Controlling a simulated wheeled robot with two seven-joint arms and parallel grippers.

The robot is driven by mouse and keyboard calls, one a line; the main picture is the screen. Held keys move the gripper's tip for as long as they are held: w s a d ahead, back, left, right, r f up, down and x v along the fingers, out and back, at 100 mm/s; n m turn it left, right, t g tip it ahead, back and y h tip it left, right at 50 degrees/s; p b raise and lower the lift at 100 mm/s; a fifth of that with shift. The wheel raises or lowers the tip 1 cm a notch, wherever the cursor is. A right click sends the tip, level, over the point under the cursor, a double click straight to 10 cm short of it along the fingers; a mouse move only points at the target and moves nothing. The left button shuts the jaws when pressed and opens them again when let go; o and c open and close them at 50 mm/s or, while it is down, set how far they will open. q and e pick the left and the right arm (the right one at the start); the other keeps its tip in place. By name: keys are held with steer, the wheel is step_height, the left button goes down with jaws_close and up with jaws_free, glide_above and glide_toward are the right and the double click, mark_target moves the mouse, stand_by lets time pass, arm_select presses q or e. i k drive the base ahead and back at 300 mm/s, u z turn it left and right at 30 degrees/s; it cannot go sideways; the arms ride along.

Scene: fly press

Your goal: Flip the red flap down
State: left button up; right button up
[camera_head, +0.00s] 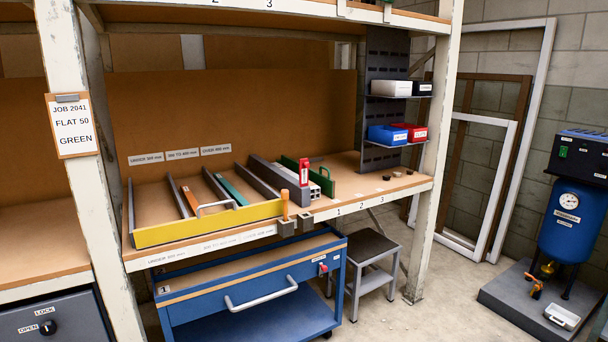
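The red flap (304,172) appears to be the narrow red upright piece with a white label, standing above the shelf near the right end of the long bars. It stands about vertical. Its lower end meets a grey block (298,194), and how it is hinged there is too small to tell. An orange post (285,205) stands upright in front of it, at the right end of a yellow bar (210,224). Neither of my grippers shows in the head view.
The yellow bar runs along the shelf's front edge, with a grey handle (214,205) behind it. Small blocks (305,220) sit at the edge. A blue cart (250,290) with a small red part (323,268) stands below. A stool (366,250) stands right of it.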

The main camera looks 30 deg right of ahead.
mark_target(304, 165)
steer(key=z, duration=0.75)
steer(key=i, duration=1.65)
steer(key=u, duration=0.6)
